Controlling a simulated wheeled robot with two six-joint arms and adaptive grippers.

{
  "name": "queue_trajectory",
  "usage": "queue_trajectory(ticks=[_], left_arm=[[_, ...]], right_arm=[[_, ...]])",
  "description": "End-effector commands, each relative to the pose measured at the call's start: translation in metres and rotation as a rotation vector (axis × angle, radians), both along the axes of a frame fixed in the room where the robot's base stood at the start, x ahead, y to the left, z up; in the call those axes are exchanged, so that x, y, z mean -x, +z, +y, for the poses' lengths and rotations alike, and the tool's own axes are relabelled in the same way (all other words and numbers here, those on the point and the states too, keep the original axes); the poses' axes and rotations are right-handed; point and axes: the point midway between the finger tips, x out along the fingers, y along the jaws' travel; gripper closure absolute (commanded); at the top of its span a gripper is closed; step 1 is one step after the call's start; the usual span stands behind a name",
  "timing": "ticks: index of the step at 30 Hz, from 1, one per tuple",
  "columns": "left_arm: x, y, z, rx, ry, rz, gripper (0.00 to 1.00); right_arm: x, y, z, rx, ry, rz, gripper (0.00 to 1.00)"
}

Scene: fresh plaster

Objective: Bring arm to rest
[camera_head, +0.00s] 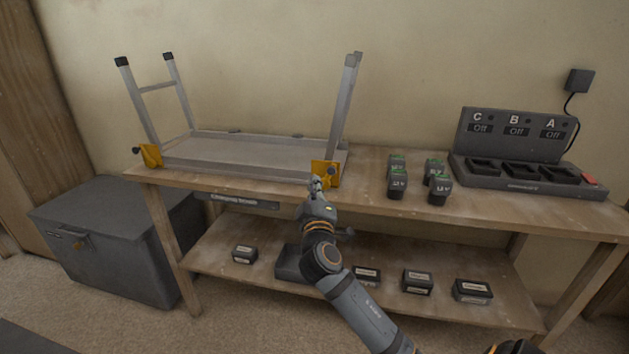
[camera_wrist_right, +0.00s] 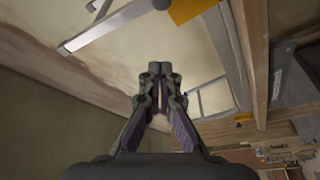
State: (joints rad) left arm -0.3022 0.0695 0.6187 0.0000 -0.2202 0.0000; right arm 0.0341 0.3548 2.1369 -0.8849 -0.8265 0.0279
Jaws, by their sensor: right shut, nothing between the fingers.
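My right gripper (camera_head: 317,184) is in the middle of the head view, in front of the bench edge and just below the right yellow clamp (camera_head: 326,170). I cannot tell if it touches the clamp. In the right wrist view its fingers (camera_wrist_right: 158,72) are together with nothing between them. My right arm reaches up to it from the lower right. My left gripper is not in view.
The wooden bench (camera_head: 375,181) carries an upturned metal-legged platform (camera_head: 245,152), several batteries (camera_head: 439,190) and a charger (camera_head: 513,137) marked C, B, A. Labelled boxes (camera_head: 417,282) line the lower shelf. A grey chest (camera_head: 110,235) stands left.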

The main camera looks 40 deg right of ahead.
Motion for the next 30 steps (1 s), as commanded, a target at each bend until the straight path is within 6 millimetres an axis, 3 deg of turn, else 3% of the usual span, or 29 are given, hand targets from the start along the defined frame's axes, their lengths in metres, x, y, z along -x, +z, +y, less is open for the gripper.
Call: queue_trajectory(ticks=[14,17,20,22,26,30], left_arm=[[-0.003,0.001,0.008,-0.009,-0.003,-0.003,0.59],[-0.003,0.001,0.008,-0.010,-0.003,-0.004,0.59],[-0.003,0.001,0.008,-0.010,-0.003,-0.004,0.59],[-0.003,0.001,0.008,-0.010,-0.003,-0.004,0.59],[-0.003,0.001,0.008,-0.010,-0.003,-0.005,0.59],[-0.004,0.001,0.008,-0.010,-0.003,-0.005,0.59]], right_arm=[[0.000,0.000,0.000,0.000,0.000,0.000,1.00],[-0.002,-0.007,-0.001,-0.005,0.002,0.014,1.00],[-0.013,-0.048,-0.004,-0.037,0.018,0.088,1.00],[-0.023,-0.099,-0.006,-0.083,0.037,0.175,1.00],[-0.025,-0.217,-0.008,-0.199,0.074,0.362,1.00],[0.001,-0.341,-0.003,-0.341,0.095,0.545,1.00]])
